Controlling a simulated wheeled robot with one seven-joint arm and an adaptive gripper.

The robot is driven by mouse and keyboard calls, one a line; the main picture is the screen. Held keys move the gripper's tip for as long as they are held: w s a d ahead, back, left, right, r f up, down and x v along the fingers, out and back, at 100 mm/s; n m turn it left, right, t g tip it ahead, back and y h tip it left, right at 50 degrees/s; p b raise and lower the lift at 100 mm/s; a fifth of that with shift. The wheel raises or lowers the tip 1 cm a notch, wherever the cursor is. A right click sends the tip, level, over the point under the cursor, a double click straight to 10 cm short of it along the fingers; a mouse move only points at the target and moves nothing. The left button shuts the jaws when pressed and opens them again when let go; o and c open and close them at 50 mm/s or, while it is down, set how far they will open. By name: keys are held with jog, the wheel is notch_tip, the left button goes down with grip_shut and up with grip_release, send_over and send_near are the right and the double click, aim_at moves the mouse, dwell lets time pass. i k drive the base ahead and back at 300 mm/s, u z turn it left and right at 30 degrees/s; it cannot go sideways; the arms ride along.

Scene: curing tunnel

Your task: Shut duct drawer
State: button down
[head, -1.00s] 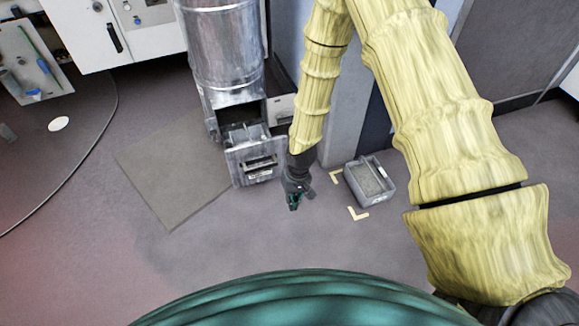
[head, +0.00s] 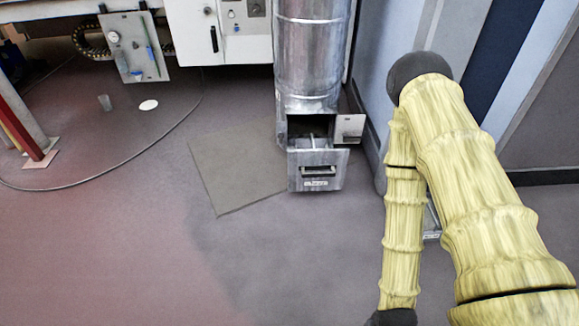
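The duct drawer (head: 318,184) is at the foot of a shiny metal duct (head: 310,60), a little right of centre in the head view. Its grey front panel with a dark handle slot and a pale label stands out from the duct opening, so the drawer is pulled out. Part of its open inside shows behind the front. My yellow-sleeved arm is on the right and its forearm hangs down to the bottom edge, clear of the drawer. Only a dark wrist part shows there; the gripper's fingers are out of the picture.
A small pale panel (head: 349,129) sticks out right of the duct opening. A flat grey mat (head: 237,173) lies left of the drawer. A grey bin (head: 432,222) is mostly hidden behind my arm. A cable curves across the left floor. The floor before the drawer is clear.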

aim_at(323, 169)
jog(key=u, duration=0.55)
jog(key=i, duration=1)
jog(key=z, duration=0.8)
jog(key=i, duration=0.4)
jog(key=z, duration=0.3)
